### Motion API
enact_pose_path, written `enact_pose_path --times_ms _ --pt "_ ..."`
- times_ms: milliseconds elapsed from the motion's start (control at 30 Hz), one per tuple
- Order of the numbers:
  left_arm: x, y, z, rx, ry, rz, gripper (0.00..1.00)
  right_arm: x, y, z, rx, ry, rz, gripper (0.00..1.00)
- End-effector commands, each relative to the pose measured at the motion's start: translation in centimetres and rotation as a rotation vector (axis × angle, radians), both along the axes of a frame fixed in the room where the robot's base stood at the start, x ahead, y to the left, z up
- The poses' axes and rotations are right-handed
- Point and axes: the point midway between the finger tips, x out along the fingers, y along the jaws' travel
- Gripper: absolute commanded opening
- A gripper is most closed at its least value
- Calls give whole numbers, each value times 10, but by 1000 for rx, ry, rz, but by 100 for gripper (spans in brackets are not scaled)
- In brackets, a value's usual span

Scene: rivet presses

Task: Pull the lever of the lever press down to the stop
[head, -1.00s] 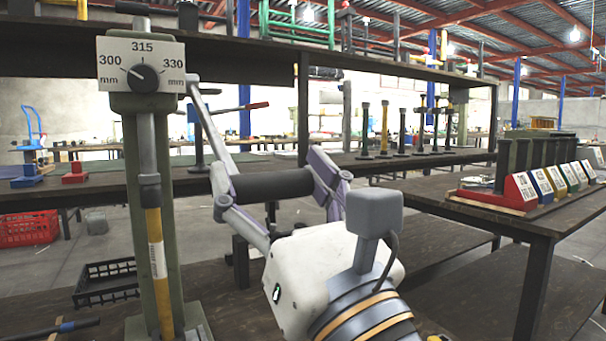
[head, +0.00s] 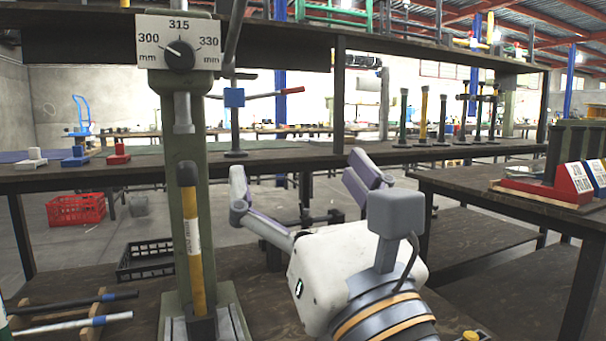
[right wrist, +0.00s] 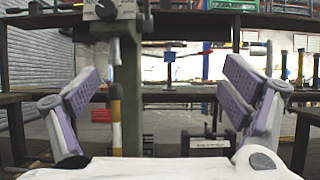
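The lever press is a green column (head: 187,130) with a 300/315/330 mm dial plate (head: 178,42) on its head. It also shows in the right wrist view (right wrist: 132,90). Its lever (head: 236,38) is a grey bar on the right of the head, rising steeply out of the picture; its grip is out of view. The ram (head: 183,112) is raised, with a gap above a yellow-banded tool (head: 193,235) upright on the base. My right gripper (head: 305,190) is open and empty, right of the column, below the lever; its purple-padded fingers (right wrist: 165,95) are wide apart. My left gripper is not in view.
Rods (head: 70,327) with blue bands lie on a rack at lower left. A black crate (head: 150,258) and a red crate (head: 76,210) stand behind. A shelf with tools (head: 420,150) runs behind the press. A side table (head: 500,188) with red and blue blocks stands at right.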

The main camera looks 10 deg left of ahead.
Motion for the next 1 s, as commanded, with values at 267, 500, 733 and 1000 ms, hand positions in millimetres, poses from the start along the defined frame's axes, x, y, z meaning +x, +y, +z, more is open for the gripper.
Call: enact_pose_path --times_ms 267,500,733,1000 --pt "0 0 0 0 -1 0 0 -15 -11 -10 0 0 0 92" --pt "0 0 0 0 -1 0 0 -47 -35 -33 0 1 0 92" --pt "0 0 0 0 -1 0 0 -54 -39 -36 1 -2 -1 92" --pt "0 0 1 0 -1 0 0 -51 -17 -84 -178 18 12 92"
